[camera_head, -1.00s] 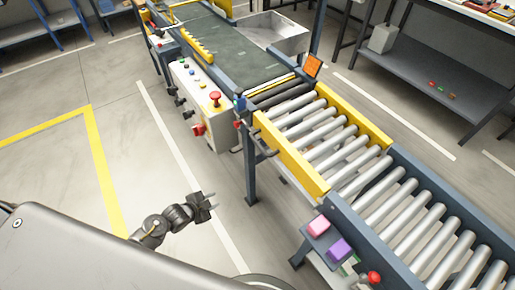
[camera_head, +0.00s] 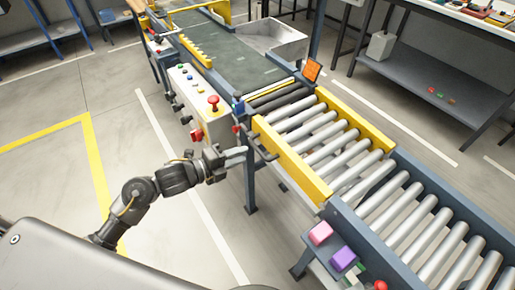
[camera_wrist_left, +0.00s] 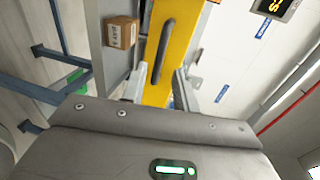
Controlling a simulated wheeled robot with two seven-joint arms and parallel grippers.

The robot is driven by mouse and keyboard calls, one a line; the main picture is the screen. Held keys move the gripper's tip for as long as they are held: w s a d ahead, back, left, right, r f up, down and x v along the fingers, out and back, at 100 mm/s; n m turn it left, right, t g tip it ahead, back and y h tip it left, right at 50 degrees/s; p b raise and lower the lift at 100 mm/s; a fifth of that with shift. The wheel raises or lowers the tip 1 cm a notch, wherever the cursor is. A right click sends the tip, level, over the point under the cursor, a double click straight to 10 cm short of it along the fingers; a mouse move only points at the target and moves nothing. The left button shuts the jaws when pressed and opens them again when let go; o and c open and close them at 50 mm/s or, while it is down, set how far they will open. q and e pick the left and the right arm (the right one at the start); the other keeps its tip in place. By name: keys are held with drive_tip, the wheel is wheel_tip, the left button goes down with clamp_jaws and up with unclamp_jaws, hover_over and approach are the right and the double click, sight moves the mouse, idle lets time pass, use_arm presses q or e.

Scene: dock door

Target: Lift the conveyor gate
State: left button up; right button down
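The conveyor gate is a roller section with yellow side rails (camera_head: 292,160). A dark bar handle (camera_head: 264,148) stands out from the near rail at its left end. My left gripper (camera_head: 238,157) is just left of this handle, its fingers pointing toward it. In the left wrist view, the yellow rail (camera_wrist_left: 168,90) runs up the middle with the dark handle (camera_wrist_left: 164,50) on it. The fingers of my left gripper (camera_wrist_left: 160,85) are apart on either side of the line to the handle, with nothing between them. My right gripper is out of view.
A control box (camera_head: 197,105) with a red button stands left of the gate. A small shelf right of it holds a pink block (camera_head: 320,233) and a purple block (camera_head: 343,258). The floor at left is clear.

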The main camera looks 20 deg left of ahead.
sight(258, 149)
use_arm(q)
drive_tip(key=x, duration=0.7)
drive_tip(key=shift+c, duration=0.4)
clamp_jaws()
